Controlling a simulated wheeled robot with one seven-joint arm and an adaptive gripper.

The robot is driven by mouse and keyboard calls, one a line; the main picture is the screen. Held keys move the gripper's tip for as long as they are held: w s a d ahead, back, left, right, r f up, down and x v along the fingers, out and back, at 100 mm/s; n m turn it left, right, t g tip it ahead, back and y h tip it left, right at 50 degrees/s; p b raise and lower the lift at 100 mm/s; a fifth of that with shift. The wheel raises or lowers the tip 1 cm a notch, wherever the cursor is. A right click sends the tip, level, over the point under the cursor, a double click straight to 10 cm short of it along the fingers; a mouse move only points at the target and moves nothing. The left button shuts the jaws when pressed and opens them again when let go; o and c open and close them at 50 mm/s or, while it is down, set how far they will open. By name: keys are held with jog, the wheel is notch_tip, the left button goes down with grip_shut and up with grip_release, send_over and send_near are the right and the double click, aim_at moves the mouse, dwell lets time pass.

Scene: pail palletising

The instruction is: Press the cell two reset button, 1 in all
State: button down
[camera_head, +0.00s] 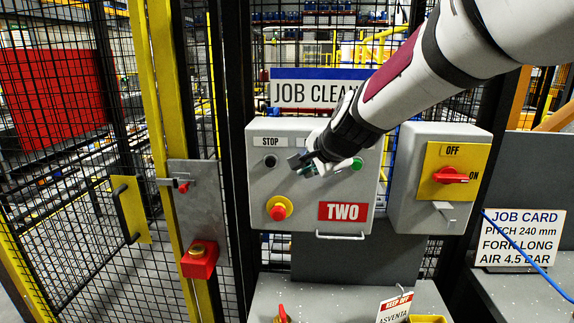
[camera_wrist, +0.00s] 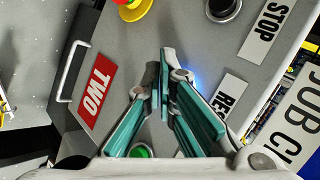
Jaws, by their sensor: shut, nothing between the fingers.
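The grey cell two control box (camera_head: 300,228) carries a red TWO label (camera_head: 342,211); the label also shows in the wrist view (camera_wrist: 97,92). My gripper (camera_head: 300,163) is shut and empty in front of the box's upper middle; its fingertips also show in the wrist view (camera_wrist: 165,55). A partly covered label starting with "RE" (camera_wrist: 228,97) is beside the fingers. A blue glow shows on the panel by the fingertips, but the button itself is hidden behind them. I cannot tell whether the fingertips touch it.
Beside it are a black STOP button (camera_head: 270,161), a red emergency stop (camera_head: 278,208) on yellow and a green button (camera_head: 357,164). An OFF/ON switch box (camera_head: 408,195) stands right. Mesh fence surrounds the panel. A grey ledge (camera_head: 345,292) is below.

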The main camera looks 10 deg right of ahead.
jog(key=shift+w+d, duration=0.15)
jog(key=shift+w, duration=0.2)
jog(key=shift+w+d, duration=0.15)
jog(key=shift+w, duration=0.3)
dwell(0.8)
dwell(0.3)
jog(key=shift+s+a, duration=0.3)
jog(key=shift+s, duration=0.55)
jog(key=s, duration=0.1)
jog(key=s+a+p, duration=0.1)
jog(key=s, duration=0.2)
jog(key=shift+s+a+p, duration=0.25)
jog(key=shift+s+p, duration=0.05)
jog(key=shift+s, duration=0.1)
dwell(0.4)
